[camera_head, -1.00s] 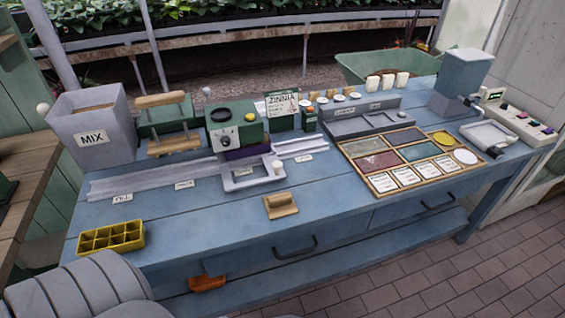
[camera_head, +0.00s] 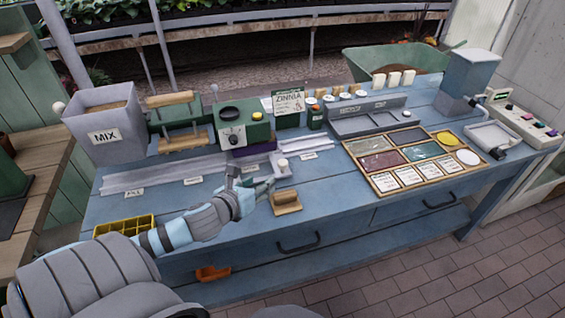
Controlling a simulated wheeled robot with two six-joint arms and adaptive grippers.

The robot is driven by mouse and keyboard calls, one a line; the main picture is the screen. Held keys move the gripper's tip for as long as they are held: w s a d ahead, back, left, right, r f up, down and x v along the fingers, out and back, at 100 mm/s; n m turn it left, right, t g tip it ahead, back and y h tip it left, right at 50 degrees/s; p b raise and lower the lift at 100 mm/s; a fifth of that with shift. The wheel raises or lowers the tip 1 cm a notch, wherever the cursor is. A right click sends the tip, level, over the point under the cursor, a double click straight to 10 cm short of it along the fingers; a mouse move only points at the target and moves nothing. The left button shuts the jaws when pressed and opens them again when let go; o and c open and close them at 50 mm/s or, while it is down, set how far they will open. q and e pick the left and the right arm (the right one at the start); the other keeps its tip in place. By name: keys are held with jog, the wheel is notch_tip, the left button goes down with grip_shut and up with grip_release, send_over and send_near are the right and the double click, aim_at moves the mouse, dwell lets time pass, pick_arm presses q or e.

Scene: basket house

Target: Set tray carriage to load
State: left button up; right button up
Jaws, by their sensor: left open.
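The tray carriage (camera_head: 287,174) is a pale grey frame on the rail (camera_head: 160,176) along the blue bench. It sits in front of the green machine, between the middle label (camera_head: 193,181) and the right label (camera_head: 309,156). A cream knob (camera_head: 283,163) stands at its right side. The left label (camera_head: 134,191) seems to read FILL; the other two are too small to read. My left gripper (camera_head: 252,180) is open over the front left of the carriage, left of the knob, and hides part of the frame. I cannot tell whether it touches. My right gripper is out of view.
A wooden block with a handle (camera_head: 286,203) lies just in front of the carriage. The green machine (camera_head: 240,129) stands behind it, with a grey MIX bin (camera_head: 107,124) to the left. A yellow cell tray (camera_head: 125,225) is at front left. A wooden seed box (camera_head: 372,163) lies right.

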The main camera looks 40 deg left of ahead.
aim_at(282, 163)
pick_arm(q)
jog(key=w+a+f+m+b, duration=0.1)
jog(key=w, duration=0.3)
jog(key=w+f+b, duration=0.1)
jog(key=w, duration=0.3)
jog(key=w+a+f+m+b, duration=0.1)
jog(key=w+f+b, duration=0.1)
jog(key=w, duration=0.3)
jog(key=shift+w+a+m+t, duration=0.1)
jog(key=shift+a+m+t, duration=0.2)
jog(key=shift+a, duration=0.05)
jog(key=shift+w+f, duration=0.15)
jog(key=shift+w, duration=0.4)
jog(key=shift+c, duration=0.4)
jog(key=shift+a, duration=0.1)
grip_shut()
